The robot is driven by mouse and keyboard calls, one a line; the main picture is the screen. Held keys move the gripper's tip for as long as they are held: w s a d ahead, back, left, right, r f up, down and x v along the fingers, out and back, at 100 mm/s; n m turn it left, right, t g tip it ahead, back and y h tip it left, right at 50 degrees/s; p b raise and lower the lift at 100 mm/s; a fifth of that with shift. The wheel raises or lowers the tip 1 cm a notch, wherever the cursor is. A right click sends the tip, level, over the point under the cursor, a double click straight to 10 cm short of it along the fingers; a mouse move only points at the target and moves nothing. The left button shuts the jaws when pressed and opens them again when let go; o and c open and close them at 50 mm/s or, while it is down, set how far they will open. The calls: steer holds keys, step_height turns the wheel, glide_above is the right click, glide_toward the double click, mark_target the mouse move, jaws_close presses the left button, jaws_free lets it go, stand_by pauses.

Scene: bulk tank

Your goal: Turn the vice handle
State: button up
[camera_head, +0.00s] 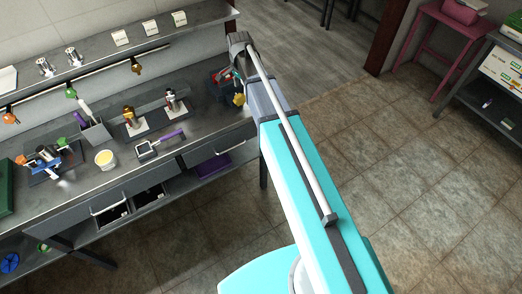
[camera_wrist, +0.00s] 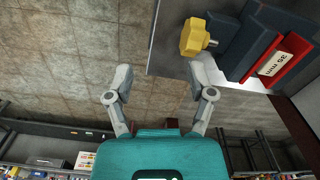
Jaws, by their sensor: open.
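In the head view my arm reaches to the right end of the bench, well away from the blue device, and hides most of the gripper. A yellow knob (camera_wrist: 195,37) is just beyond the right fingertip in the wrist view.
Tiled floor (camera_head: 370,140) is clear to the right.

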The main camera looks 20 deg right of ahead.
steer(key=s+f+n+b, duration=0.5)
steer(key=s+n, duration=0.1)
steer(key=s, duration=0.5)
steer(key=s+d+f+n+b, duration=0.1)
steer(key=s+f+n+b, duration=0.4)
steer(key=s, duration=0.6)
steer(key=shift+f+n, duration=0.4)
steer(key=shift+n, duration=0.1)
